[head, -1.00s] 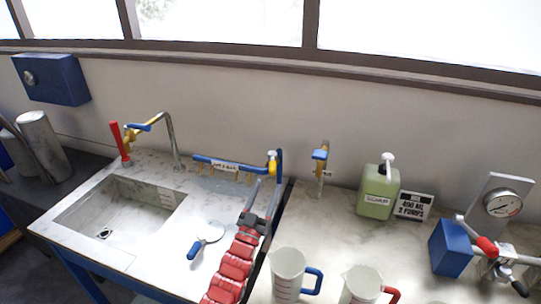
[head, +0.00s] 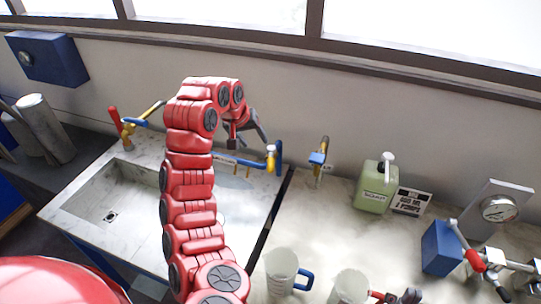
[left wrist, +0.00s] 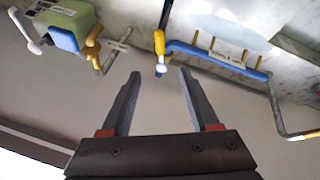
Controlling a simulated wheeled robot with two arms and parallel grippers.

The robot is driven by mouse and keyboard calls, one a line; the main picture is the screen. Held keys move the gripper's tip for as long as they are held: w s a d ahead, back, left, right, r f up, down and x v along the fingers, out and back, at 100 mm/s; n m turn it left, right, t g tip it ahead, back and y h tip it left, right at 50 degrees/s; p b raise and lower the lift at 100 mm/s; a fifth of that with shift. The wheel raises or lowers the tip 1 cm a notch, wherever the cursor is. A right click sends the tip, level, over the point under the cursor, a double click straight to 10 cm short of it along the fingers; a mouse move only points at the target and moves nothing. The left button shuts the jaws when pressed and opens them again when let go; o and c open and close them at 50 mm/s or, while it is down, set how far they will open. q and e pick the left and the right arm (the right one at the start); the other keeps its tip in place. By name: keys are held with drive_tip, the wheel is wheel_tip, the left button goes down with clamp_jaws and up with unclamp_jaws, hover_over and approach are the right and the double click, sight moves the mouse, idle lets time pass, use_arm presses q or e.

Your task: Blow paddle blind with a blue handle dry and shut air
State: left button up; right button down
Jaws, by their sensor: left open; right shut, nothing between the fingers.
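The paddle blind with the blue handle is hidden behind my raised left arm in the head view. The blue air pipe with a yellow-bodied valve (head: 271,157) stands at the back of the sink top. My left gripper (head: 262,132) is above and beside this valve, pointing down toward the right, empty. In the left wrist view its two fingers (left wrist: 157,78) are open, with the valve (left wrist: 159,48) beyond the gap between the tips, not gripped. My right gripper (head: 411,296) shows only as a dark tip at the bottom edge, shut and empty, beside a red-handled mug (head: 349,288).
The sink basin (head: 112,190) is at left, with a yellow-and-blue tap behind it. Another tap (head: 319,157), a green soap bottle (head: 375,188), a sign (head: 411,201) and a gauge unit (head: 499,209) stand rightward. A blue-handled mug (head: 281,268) stands in front.

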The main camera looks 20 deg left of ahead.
use_arm(q)
drive_tip(key=b, duration=0.8)
hover_over(269, 164)
drive_tip(key=s, duration=0.3)
wheel_tip(269, 164, down, 10)
drive_tip(key=f, duration=0.1)
drive_tip(key=p+x, duration=0.2)
drive_tip(key=x, duration=0.1)
drive_tip(key=shift+w+a, duration=0.25)
drive_tip(key=shift+w, duration=0.15)
drive_tip(key=shift+x, duration=0.9)
drive_tip(key=shift+s, duration=0.1)
clamp_jaws()
